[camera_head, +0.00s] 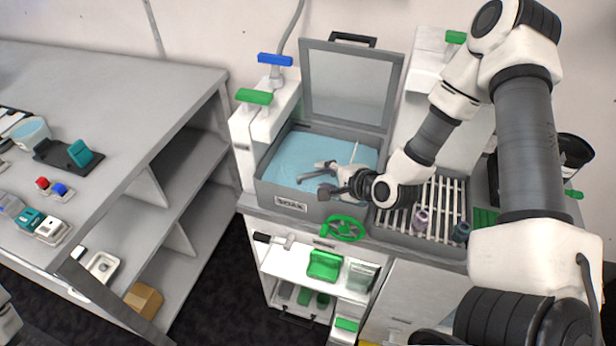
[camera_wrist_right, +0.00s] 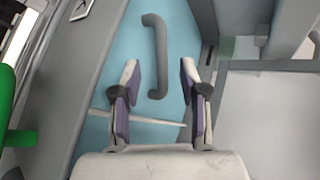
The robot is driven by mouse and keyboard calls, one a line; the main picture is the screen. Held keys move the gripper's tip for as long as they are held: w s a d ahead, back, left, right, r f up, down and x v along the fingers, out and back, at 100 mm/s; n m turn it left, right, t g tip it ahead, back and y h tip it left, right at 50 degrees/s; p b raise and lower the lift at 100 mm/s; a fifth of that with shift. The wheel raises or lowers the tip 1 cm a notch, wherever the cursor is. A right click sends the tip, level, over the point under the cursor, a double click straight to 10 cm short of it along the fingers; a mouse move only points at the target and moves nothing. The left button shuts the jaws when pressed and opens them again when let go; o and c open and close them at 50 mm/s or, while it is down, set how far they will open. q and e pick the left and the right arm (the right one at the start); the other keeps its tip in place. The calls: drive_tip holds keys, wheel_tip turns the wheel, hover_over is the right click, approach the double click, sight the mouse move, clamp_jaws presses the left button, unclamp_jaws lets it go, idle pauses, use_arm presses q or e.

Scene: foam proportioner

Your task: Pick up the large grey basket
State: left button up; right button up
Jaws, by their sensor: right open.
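A grey bar-shaped handle (camera_wrist_right: 154,50) shows over the light blue bath in the right wrist view. It also shows in the head view (camera_head: 307,177), in the tank labelled SOAK. I cannot make out the large grey basket's body; only this handle may belong to it. My right gripper (camera_head: 327,180) is over the tank, open and empty. In the right wrist view its fingertips (camera_wrist_right: 160,70) are to either side of the handle's lower part, with gaps on both sides. I cannot tell how high they are above it.
The grey SOAK tank (camera_head: 291,204) has a raised lid (camera_head: 349,85) behind it. A thin pale rod (camera_wrist_right: 140,118) crosses the bath near my fingers. A slatted drain tray (camera_head: 448,205) with small bottles is to the right. A green valve wheel (camera_head: 343,228) is in front.

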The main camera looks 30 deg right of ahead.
sight(320, 173)
drive_tip(key=x, duration=0.4)
drive_tip(key=shift+w+d+p, duration=0.1)
drive_tip(key=shift+d+p, duration=0.1)
drive_tip(key=shift+p, duration=0.2)
drive_tip(key=shift+d+r, duration=0.1)
clamp_jaws()
drive_tip(key=shift+r, duration=0.1)
